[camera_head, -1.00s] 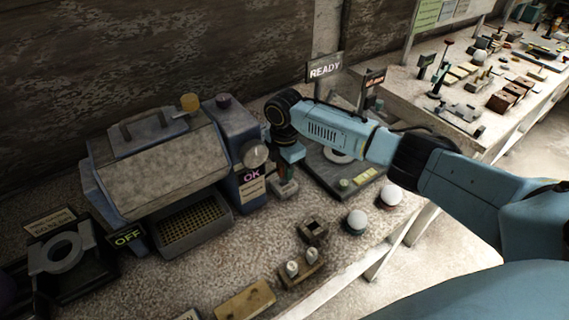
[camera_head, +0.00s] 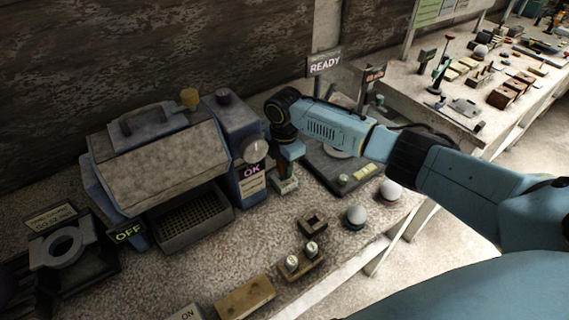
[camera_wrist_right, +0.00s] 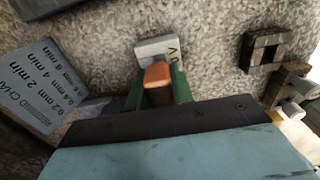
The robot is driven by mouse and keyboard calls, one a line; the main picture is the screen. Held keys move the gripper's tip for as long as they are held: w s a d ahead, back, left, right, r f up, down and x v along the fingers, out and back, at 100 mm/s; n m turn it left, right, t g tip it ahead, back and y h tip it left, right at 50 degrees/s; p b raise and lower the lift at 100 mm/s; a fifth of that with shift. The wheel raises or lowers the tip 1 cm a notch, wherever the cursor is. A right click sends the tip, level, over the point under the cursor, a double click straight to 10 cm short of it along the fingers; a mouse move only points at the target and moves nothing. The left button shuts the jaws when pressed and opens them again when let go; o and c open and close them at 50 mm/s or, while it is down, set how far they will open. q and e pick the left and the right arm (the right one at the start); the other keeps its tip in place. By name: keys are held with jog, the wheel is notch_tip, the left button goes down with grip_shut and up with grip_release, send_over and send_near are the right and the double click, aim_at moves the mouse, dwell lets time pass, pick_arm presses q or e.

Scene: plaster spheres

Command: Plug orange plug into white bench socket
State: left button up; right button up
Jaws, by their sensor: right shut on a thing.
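My right gripper (camera_wrist_right: 158,95) is shut on the orange plug (camera_wrist_right: 158,76), which shows between its green fingers in the right wrist view. The white bench socket (camera_wrist_right: 156,47) lies just past the plug's tip in that view. The plug's front end overlaps the socket in the picture; I cannot tell whether it is seated. In the head view, the right gripper (camera_head: 286,170) points down at the socket (camera_head: 285,186), in front of the machine with the OK sign, and the plug is mostly hidden. My left gripper is not in view.
A grey machine (camera_head: 160,165) with a grid tray stands to the left. A dark square holder (camera_head: 312,222), a block with two white pegs (camera_head: 302,260) and two plaster spheres (camera_head: 355,214) sit to the right and front. A plate fixture (camera_head: 345,178) lies right of the gripper.

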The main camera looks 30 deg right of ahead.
dwell(0.7)
jog(key=shift+p, duration=0.35)
dwell(0.6)
jog(key=shift+f+b, duration=0.4)
jog(key=shift+f, duration=0.8)
jog(key=shift+r, duration=0.1)
jog(key=shift+r+p, duration=0.75)
jog(key=shift+p, duration=0.2)
jog(key=shift+p, duration=0.6)
dwell(1.3)
jog(key=shift+f+b, duration=0.6)
jog(key=shift+f, duration=0.25)
